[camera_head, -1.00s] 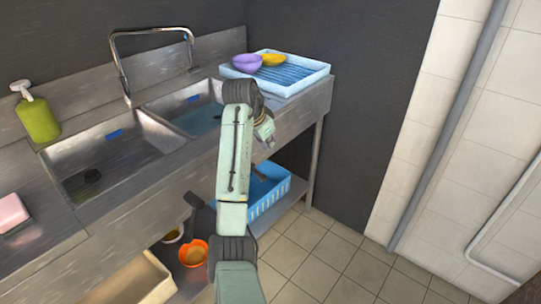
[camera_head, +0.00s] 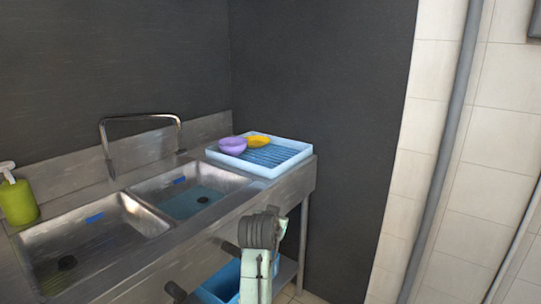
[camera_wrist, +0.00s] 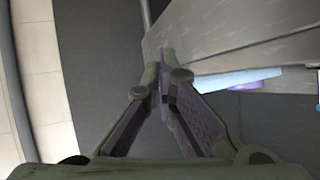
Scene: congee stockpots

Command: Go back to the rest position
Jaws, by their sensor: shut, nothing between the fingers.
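My gripper (camera_wrist: 165,75) shows in the wrist view with its fingertips together and nothing between them. It is near the steel counter's front side, and a dark wall lies beyond it. In the head view my arm stands at the bottom, right of the middle, in front of the counter's right end. The gripper itself cannot be made out there.
The steel sink counter (camera_head: 225,225) has two basins. A light-blue rack tray (camera_head: 290,165) holds a purple bowl (camera_head: 232,145) and a yellow bowl (camera_head: 258,141). A green soap bottle (camera_head: 18,200) stands at left. A blue crate (camera_head: 222,287) sits on the lower shelf.

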